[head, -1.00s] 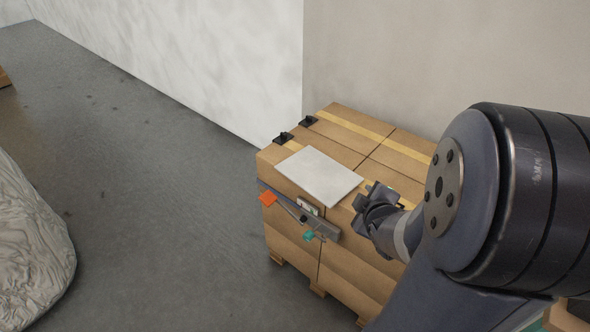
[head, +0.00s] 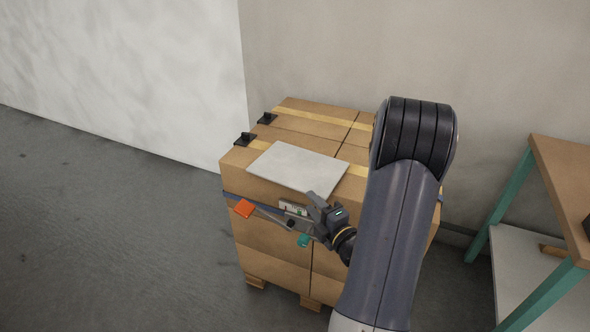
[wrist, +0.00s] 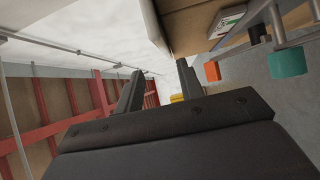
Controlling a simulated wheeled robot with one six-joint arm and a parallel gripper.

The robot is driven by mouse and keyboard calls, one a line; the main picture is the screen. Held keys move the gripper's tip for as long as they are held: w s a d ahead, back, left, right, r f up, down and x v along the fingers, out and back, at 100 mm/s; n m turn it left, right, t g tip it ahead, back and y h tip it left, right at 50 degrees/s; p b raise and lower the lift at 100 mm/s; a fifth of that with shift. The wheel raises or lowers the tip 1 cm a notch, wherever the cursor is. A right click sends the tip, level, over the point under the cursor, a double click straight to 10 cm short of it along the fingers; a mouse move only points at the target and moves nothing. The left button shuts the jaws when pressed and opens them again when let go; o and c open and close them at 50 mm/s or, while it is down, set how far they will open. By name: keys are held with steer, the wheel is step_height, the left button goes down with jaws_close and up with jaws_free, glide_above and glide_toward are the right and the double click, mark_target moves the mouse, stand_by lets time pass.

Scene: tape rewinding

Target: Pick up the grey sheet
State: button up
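The grey sheet (head: 297,166) lies flat on top of a stack of cardboard boxes (head: 275,263), near the front edge. My gripper (head: 312,205) is in front of the sheet's near right corner, beside the box face. In the wrist view my gripper (wrist: 158,80) has its two fingers apart with nothing between them. The view does not show whether the fingers touch the sheet, and I cannot clearly make out the sheet there.
A rail with an orange tag (head: 243,208) and a teal part (head: 304,240) runs along the box front. Black clips (head: 245,139) sit at the left edge. A teal-legged table (head: 565,165) stands at right. Open floor (head: 110,230) lies to the left.

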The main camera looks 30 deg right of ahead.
mark_target(296, 190)
steer(key=shift+w+a+f+p, duration=0.1)
steer(key=shift+w+a+f, duration=0.05)
steer(key=shift+w, duration=1.25)
steer(key=shift+w+a+f+p, duration=0.1)
steer(key=shift+w, duration=1.35)
steer(key=shift+w+a+f+p, duration=0.1)
steer(key=shift+w+a+f, duration=0.05)
steer(key=shift+w, duration=1.25)
jaws_close()
